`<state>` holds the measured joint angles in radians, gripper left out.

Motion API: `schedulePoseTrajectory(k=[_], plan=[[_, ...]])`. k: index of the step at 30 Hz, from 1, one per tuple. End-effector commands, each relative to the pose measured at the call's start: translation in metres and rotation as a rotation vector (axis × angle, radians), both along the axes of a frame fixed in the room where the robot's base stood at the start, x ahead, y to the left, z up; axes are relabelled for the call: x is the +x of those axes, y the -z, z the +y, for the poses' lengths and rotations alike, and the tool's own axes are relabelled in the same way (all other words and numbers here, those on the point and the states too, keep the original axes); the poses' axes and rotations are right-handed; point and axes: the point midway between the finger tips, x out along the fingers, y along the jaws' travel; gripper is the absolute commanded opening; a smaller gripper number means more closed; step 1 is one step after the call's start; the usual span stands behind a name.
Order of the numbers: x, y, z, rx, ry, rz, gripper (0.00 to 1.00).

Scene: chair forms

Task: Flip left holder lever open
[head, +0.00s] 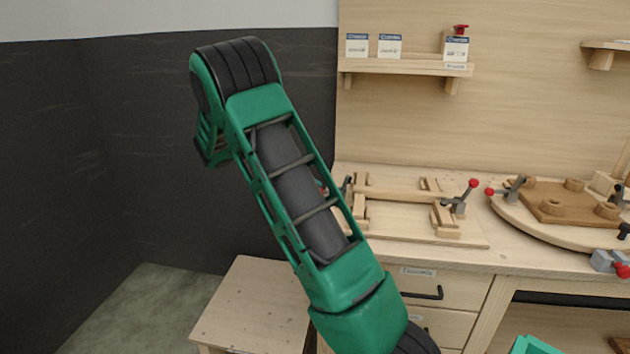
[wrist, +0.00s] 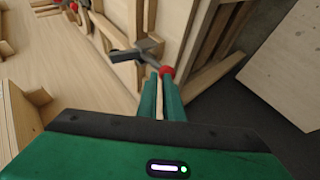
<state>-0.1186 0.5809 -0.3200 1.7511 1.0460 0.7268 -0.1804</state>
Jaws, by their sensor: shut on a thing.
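The left holder lever (wrist: 138,50) is a grey metal toggle with a red knob (wrist: 167,72), near the middle of the wrist view. My gripper (wrist: 161,76) has its two narrow green fingers at the red knob and is shut on it. The knob shows just beyond the fingertips. In the head view my green arm hides the gripper and most of this lever; a small dark part of the left holder (head: 347,185) shows beside the arm. The lever's exact angle is hard to tell.
A second lever with a red knob (head: 474,183) stands on the right of the wooden fixture (head: 420,233). A round board (head: 535,228) with another red-knobbed clamp lies further right. A shelf (head: 415,67) hangs above the bench. A low wooden stool (head: 250,305) stands at the left front.

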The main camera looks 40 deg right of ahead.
Motion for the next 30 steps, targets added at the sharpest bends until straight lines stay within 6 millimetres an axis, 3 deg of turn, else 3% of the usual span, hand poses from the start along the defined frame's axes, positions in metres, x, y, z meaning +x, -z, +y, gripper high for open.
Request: schedulePoseTrajectory(k=[14,17,23,30], plan=[[-0.003,-0.004,-0.006,-0.009,0.008,-0.002,0.0],[-0.004,-0.011,-0.006,-0.01,0.01,-0.003,0.0],[-0.009,-0.045,-0.002,-0.008,0.012,-0.005,0.0],[0.011,-0.071,0.043,-0.005,0.002,-0.004,0.0]])
